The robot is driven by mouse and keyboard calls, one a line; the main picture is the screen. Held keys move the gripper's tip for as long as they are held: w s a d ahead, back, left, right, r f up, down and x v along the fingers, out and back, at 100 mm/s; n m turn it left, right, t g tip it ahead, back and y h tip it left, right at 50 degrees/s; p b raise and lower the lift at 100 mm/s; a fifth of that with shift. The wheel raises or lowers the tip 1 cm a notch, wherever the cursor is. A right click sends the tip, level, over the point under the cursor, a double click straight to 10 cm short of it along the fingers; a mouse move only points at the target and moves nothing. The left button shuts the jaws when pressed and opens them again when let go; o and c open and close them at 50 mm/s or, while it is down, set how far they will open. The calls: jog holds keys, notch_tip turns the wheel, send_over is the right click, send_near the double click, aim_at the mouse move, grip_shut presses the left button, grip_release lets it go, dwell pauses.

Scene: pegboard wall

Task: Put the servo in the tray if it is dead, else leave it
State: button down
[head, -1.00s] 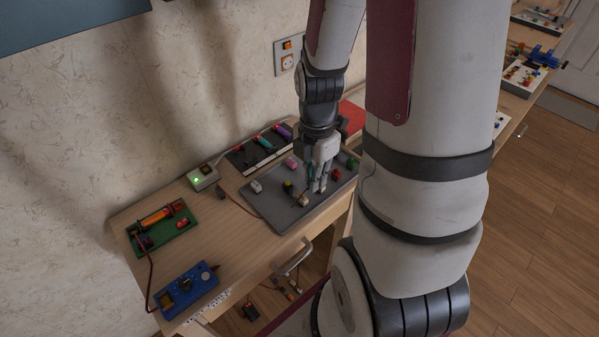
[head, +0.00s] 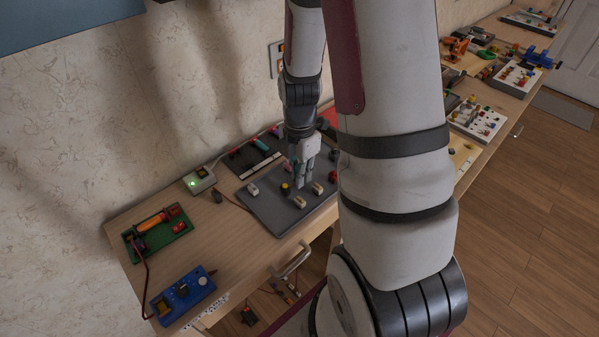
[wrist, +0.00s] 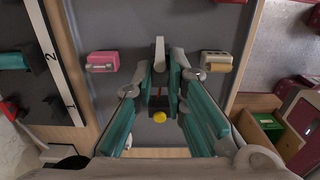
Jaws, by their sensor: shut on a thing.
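My gripper (head: 303,184) is low over the grey mat (head: 281,229) in the head view. In the wrist view its teal-padded fingers (wrist: 160,78) are closed around a small pale-and-dark thing (wrist: 159,52), mostly hidden between them. I cannot tell for sure that this is the servo. A black part with a yellow top (head: 286,187) stands on the mat beside the gripper; its yellow top shows below the fingertips in the wrist view (wrist: 159,114). A green tray (head: 185,232) holding an orange cylinder is on the bench at left. Nothing visible shows whether the servo is dead.
Beige parts (head: 318,188), (head: 299,202) and a white part (head: 252,188) lie on the mat. A pink part (wrist: 103,61) is left of the fingers. A blue box with a knob (head: 183,296) and a green-lit switch box (head: 199,180) stand on the bench. Bare wood lies between.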

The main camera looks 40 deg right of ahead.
jog(key=shift+f, duration=0.1)
jog(key=c, duration=1.6)
grip_release()
jog(key=s+a+r+m+p, duration=0.1)
jog(key=a+r+m, duration=0.1)
jog(key=r, duration=0.7)
jog(key=s+a+r+m+p, duration=0.1)
jog(key=a+r+m, duration=0.1)
jog(key=r, duration=0.7)
jog(key=s+a+r+m+t, duration=0.3)
jog(key=s+a+r+m, duration=0.6)
jog(key=s+a+m, duration=0.2)
jog(key=s+m, duration=0.2)
jog(key=m, duration=0.1)
jog(key=shift+s, duration=0.3)
